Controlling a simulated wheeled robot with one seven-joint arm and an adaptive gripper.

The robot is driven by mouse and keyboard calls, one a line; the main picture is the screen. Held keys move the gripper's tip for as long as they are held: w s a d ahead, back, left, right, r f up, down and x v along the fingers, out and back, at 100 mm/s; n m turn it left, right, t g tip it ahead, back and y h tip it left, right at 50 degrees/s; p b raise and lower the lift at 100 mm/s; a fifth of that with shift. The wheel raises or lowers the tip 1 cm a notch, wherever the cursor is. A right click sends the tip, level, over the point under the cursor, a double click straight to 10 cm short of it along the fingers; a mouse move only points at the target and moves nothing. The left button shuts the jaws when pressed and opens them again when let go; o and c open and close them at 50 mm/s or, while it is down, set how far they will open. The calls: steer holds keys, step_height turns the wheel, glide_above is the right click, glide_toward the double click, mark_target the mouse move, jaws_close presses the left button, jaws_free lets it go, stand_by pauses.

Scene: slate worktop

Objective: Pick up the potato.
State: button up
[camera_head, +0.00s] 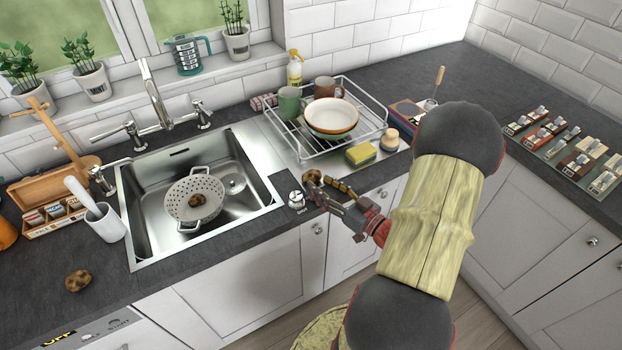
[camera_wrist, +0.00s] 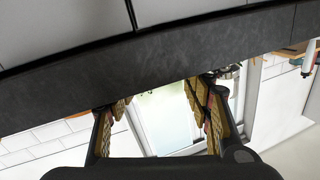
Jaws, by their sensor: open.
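A brown, lumpy potato (camera_head: 78,280) lies on the dark worktop at the front left in the head view. A similar brown lump (camera_head: 199,200) sits in the white colander (camera_head: 181,212) in the sink; I cannot tell for sure whether it is also a potato. My gripper (camera_head: 314,188) is by the worktop's front edge, right of the sink and far to the right of the potato on the worktop. In the wrist view my gripper (camera_wrist: 160,112) has its two yellowish-padded fingers spread apart, with nothing seen between them. No potato shows there.
The sink (camera_head: 150,239) lies between my gripper and the worktop potato. A white cup (camera_head: 105,223) with a utensil and a wooden box (camera_head: 48,193) stand left of the sink. A dish rack (camera_head: 355,143) with mugs and bowls stands behind my gripper. The worktop around the potato is clear.

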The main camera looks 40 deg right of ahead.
mark_target(317, 180)
steer(key=shift+w+b, duration=0.7)
steer(key=shift+w, duration=1.9)
steer(key=shift+c, duration=1.2)
steer(key=c, duration=0.7)
